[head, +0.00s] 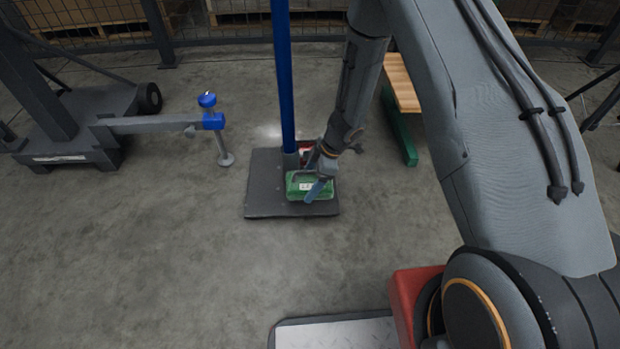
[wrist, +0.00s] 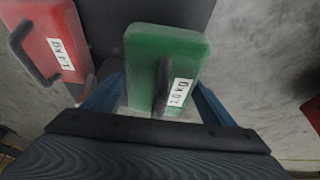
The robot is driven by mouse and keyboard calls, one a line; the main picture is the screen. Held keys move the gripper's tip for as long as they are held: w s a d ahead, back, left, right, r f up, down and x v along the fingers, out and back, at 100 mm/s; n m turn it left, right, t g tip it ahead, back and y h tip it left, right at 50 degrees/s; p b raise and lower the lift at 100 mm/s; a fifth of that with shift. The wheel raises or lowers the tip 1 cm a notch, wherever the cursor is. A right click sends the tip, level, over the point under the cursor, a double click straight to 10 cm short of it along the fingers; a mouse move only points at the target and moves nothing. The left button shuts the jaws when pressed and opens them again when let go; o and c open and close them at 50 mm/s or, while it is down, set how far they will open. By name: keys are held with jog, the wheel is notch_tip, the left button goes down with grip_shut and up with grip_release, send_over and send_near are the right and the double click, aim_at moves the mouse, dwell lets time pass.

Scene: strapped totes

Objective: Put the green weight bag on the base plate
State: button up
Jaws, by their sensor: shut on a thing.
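The green weight bag (head: 296,190) has a white label and a dark handle. My gripper (head: 317,181) is shut on it from above, with a blue finger on either side of the bag (wrist: 150,50) in the wrist view. In the head view the bag is over the front right part of the dark, square base plate (head: 262,197). I cannot tell whether its underside touches the plate. The plate also shows behind the bags in the wrist view (wrist: 112,22).
A red weight bag (wrist: 68,25) is beside the green one, at the foot of a blue post (head: 284,80) standing on the plate. A grey stand with a blue-knobbed arm (head: 160,124) is to the left. A wooden bench (head: 402,85) with green legs is behind right.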

jog(key=shift+f+b, duration=1.35)
jog(key=shift+f, duration=1.1)
jog(key=shift+f, duration=0.1)
jog(key=o, duration=1.9)
jog(key=shift+o, duration=0.2)
